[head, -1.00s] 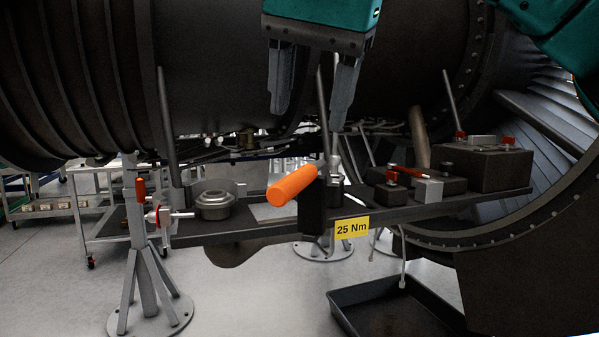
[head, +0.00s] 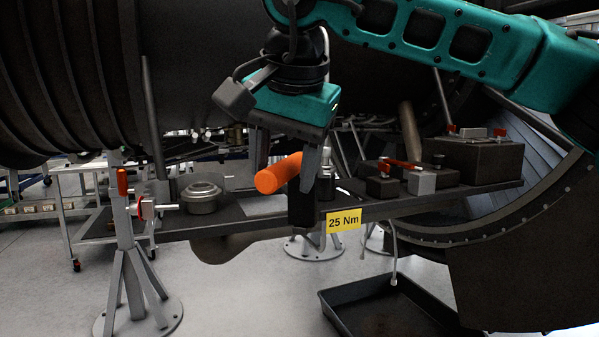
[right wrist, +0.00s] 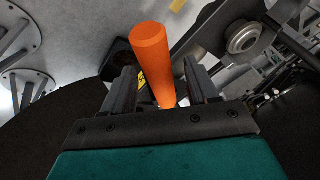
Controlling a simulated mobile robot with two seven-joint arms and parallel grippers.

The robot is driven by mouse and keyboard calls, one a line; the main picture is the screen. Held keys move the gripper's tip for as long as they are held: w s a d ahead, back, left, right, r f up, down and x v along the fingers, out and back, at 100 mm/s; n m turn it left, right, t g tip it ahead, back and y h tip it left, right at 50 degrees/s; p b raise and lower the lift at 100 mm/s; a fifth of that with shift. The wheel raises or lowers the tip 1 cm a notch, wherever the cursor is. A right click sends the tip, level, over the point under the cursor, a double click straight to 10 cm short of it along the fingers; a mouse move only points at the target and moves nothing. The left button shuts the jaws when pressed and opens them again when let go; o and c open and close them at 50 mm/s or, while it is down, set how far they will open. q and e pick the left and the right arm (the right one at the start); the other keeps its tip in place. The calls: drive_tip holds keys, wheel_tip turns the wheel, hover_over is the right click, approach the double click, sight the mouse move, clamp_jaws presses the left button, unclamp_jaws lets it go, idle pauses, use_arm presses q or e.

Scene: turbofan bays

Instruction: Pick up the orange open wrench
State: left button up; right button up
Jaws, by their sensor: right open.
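The orange open wrench (head: 277,174) shows as a thick orange cylindrical handle above the front edge of the shelf; I cannot make out its open jaw end. My right gripper (head: 286,180) is over it, pointing down, with one finger on each side of the handle. In the right wrist view, the orange handle (right wrist: 152,60) lies between the two open fingers (right wrist: 163,78), and its lower end is hidden near the palm. I cannot tell whether a finger touches it. My left gripper is not in view.
A black upright block (head: 301,208) stands just below the handle, beside a yellow "25 Nm" label (head: 343,220). A round metal part (head: 201,197) sits left on the shelf (head: 235,213). Dark boxes (head: 482,160) with red pieces stand right. The dark engine casing is close behind.

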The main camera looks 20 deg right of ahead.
drive_tip(key=shift+x, duration=0.8)
drive_tip(key=shift+c, duration=0.3)
drive_tip(key=shift+r, duration=0.1)
clamp_jaws()
